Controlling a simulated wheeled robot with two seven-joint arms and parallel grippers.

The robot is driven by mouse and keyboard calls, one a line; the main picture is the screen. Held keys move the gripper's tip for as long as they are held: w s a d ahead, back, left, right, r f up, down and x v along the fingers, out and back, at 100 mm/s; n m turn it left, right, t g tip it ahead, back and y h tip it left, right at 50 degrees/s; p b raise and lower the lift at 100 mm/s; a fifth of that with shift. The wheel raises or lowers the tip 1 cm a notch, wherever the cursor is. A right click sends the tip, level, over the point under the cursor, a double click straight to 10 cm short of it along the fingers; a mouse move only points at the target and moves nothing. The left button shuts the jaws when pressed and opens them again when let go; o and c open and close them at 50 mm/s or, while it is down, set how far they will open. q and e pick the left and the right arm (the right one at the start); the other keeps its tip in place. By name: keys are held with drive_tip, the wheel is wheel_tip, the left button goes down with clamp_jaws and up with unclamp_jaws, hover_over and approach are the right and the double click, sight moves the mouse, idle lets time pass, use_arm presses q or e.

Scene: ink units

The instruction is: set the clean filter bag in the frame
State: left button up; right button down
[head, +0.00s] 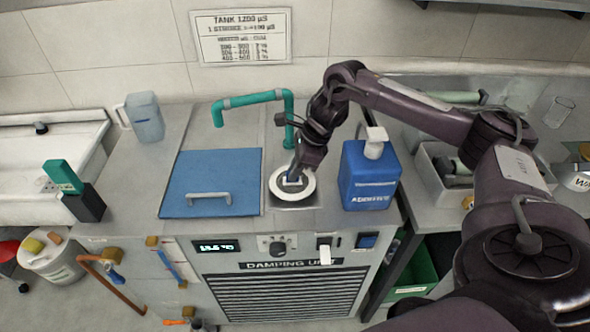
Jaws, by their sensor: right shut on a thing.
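A white ring with a pale bar across its grey middle, which looks like the top of the filter bag (304,194), sits at the metal plate (284,205) on the unit's top, right of the blue lid. My right gripper (293,176) points down at the ring and is shut on its bar. The ring looks level and at the plate. I cannot tell whether it is fully seated. The frame under it and the bag's body are hidden. My left gripper is not in view.
A blue lid (212,172) with a handle lies left of the ring. A teal pipe (250,99) arches behind. A blue additive bottle (369,178) with a white pump stands close on the right. A clear jug (145,117) stands at the back left.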

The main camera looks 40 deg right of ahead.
drive_tip(key=shift+f, duration=0.45)
drive_tip(key=shift+f+b, duration=0.25)
drive_tip(key=shift+b, duration=0.05)
drive_tip(key=c, duration=1.5)
unclamp_jaws()
drive_tip(key=shift+o, duration=0.2)
drive_tip(key=shift+r, duration=0.1)
